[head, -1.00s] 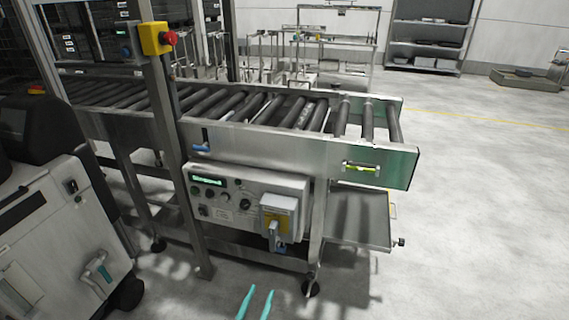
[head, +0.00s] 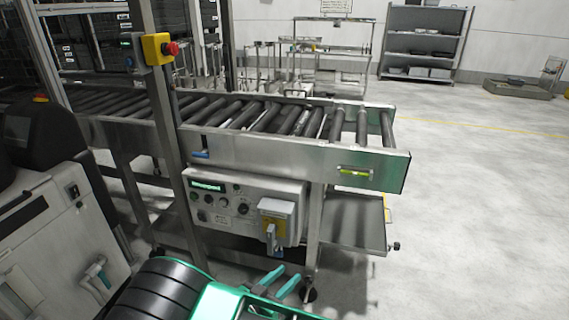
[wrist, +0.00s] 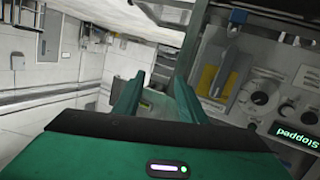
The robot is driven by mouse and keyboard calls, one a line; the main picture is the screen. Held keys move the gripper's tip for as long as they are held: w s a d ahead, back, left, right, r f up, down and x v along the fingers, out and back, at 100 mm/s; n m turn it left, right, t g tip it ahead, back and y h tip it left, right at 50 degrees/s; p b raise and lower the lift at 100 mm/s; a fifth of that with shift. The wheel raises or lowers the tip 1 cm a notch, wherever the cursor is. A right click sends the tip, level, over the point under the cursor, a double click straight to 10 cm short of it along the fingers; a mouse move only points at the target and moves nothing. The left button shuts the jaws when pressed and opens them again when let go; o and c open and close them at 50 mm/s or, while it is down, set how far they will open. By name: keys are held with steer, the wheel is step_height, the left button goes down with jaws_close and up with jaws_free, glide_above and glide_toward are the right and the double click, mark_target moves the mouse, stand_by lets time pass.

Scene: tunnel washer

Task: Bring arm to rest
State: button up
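My gripper (head: 288,274) is in the lower middle of the head view, with my green and black arm behind it. Its two teal fingers are apart, with nothing seen between them. In the wrist view my gripper (wrist: 158,85) also shows both fingers spread and empty. It is in front of and below the control panel (head: 225,212) of the roller conveyor in the head picture. I cannot tell the exact distance, but no contact shows. The panel's display (wrist: 297,136) reads "Stopped".
A post carries a red emergency button (head: 170,48). A grey and black machine (head: 60,215) stands at left. The floor at right (head: 480,210) is clear.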

steer(key=w+d+r+m+g, duration=0.2)
steer(key=d+r+g, duration=0.4)
steer(key=d, duration=0.5)
steer(key=w+d+r+m+g, duration=0.1)
steer(key=d+r+g, duration=0.3)
steer(key=d+r, duration=0.55)
steer(key=s+d+r+g+y, duration=0.2)
steer(key=s+d+r, duration=0.15)
steer(key=d, duration=0.45)
steer(key=s+d+r+g+y, duration=0.2)
steer(key=s+d, duration=0.3)
steer(key=d, duration=0.3)
steer(key=s+d+r+n+y, duration=0.1)
steer(key=s+r, duration=0.3)
steer(key=s, duration=0.6)
steer(key=s+d+r+n+t+y, duration=0.1)
steer(key=s+d+r+y, duration=0.2)
steer(key=s, duration=0.7)
steer(key=shift+r+t+y, duration=0.3)
steer(key=shift+r+y, duration=0.15)
steer(key=shift+y, duration=0.35)
